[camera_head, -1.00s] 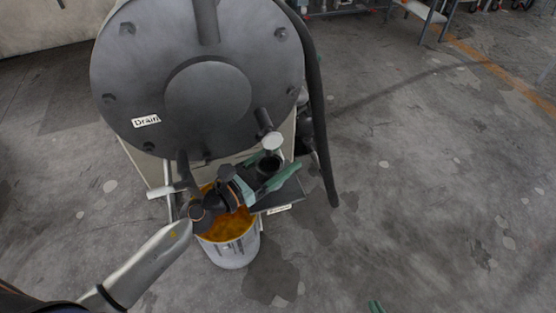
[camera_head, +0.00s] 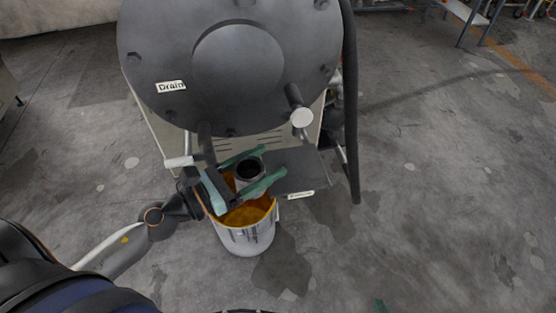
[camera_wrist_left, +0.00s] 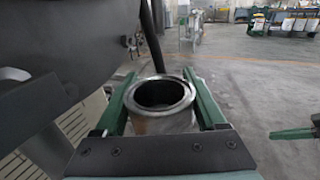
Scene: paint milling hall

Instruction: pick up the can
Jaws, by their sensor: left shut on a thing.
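The can (camera_head: 250,168) is an open grey metal cylinder with a dark inside. It also shows in the left wrist view (camera_wrist_left: 162,117), upright between two green fingers. My left gripper (camera_head: 250,172) is shut on the can, one finger on each side. In the head view the can overlaps the left end of the dark shelf (camera_head: 303,172) and the back of a bucket. Its base is hidden, so I cannot tell its height above them.
A white bucket (camera_head: 247,240) with orange-yellow contents stands on the floor below my left gripper. The large grey drum (camera_head: 235,60) with a "Drain" label rises behind. A stub with a pale round end (camera_head: 301,118) juts out above the shelf.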

